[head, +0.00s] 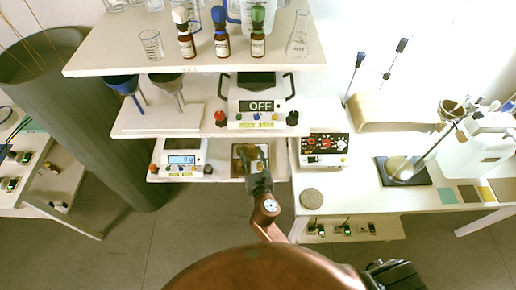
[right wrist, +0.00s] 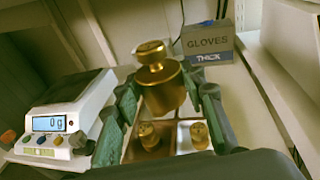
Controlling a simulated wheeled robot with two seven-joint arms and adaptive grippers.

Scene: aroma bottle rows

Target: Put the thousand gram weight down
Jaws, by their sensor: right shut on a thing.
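The brass thousand gram weight (right wrist: 165,88), with a round knob on top, is upright between the fingers of my right gripper (right wrist: 171,92) in the right wrist view. My right gripper is shut on it. In the head view, my right gripper (head: 257,168) is at the lower shelf and largely covers the weight. Below the weight is a brown-framed weight box (head: 236,172) with a white part, where smaller brass weights (right wrist: 148,136) stand. I cannot tell whether the large weight touches the surface beneath.
A scale (head: 180,158) reading 0 g stands left of the box, also in the right wrist view (right wrist: 60,112). A gloves box (right wrist: 208,40) stands behind the weight. A balance reading OFF (head: 258,106) is on the shelf above. A shelf upright is close on the right.

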